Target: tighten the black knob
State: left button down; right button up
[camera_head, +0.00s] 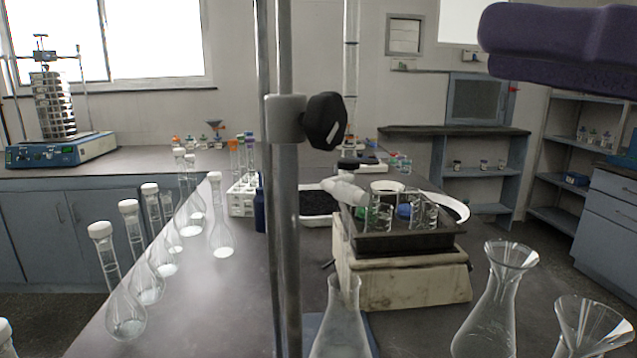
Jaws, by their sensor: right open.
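A large black knob (325,121) with a white mark on its face sits on a grey clamp collar (286,117) around an upright metal rod (286,220) close in front of me. I cannot tell how tight it is. My right gripper (490,56), dark purple, reaches in from the upper right edge. It is open, with nothing seen in it, and is well to the right of and above the knob, not touching it. My left gripper is not in view. A sieve shaker (60,147) with a stacked column of sieves stands on the far left bench, with a small dark part on top.
Several white-capped flasks (127,325) stand on the bench left of the rod. Open glass flasks (490,315) stand front right. A beige box device (405,285) with a dark tray of glassware is right of the rod. Air between knob and right gripper looks mostly clear.

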aim_at(339, 122)
jog(key=shift+n+g+h, duration=0.3)
jog(key=shift+n+g, duration=0.4)
jog(key=w+a+f+p, duration=0.1)
jog(key=a, duration=0.1)
jog(key=w+a+f+p, duration=0.1)
jog(key=w+a, duration=0.1)
jog(key=w+a+f+p, duration=0.1)
jog(key=w+a, duration=0.1)
jog(key=a, duration=0.1)
jog(key=shift+w+a+f, duration=0.1)
jog(key=shift+f, duration=0.15)
jog(key=shift+w+a+f, duration=0.15)
jog(key=shift+w+a, duration=0.1)
jog(key=shift+a, duration=0.2)
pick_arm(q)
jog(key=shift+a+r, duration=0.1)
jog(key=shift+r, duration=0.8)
pick_arm(e)
grip_shut()
